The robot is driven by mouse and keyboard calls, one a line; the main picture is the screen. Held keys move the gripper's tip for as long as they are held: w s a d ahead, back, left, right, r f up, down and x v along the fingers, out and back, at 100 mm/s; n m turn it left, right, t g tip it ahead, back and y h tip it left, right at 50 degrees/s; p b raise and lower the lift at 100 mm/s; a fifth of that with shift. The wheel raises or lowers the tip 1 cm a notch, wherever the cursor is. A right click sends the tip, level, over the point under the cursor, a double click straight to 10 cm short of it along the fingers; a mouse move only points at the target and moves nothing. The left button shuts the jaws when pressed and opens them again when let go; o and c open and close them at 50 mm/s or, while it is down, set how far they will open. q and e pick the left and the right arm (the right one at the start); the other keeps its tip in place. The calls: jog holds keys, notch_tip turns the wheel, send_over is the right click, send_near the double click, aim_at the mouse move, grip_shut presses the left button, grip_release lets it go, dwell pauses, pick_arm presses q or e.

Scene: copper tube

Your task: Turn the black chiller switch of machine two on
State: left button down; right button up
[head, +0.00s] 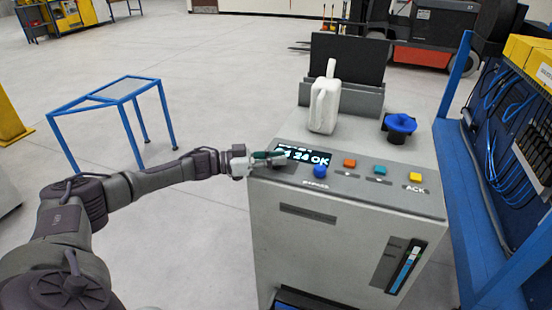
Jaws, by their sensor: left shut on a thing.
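A grey machine (340,225) with a sloped control top stands in the centre right of the head view. My left gripper (275,161) is at the left edge of this top, over the left end of the lit display (305,155). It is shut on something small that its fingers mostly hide. The black chiller switch does not show clearly; a dark part shows at the fingertips, but I cannot tell if it is the switch or which way it points. No machine number is readable. My right gripper is out of view.
Beside the display are a blue knob (320,171) and orange (349,163), teal (380,169) and yellow (415,177) buttons. A white jug (323,108) and a blue valve-like handle (400,123) are behind. A blue rack (462,240) stands close right; open floor lies left.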

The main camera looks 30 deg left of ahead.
pick_arm(q)
jog(key=c, duration=1.1)
grip_release()
jog(key=shift+r, duration=0.1)
jog(key=v, duration=1.2)
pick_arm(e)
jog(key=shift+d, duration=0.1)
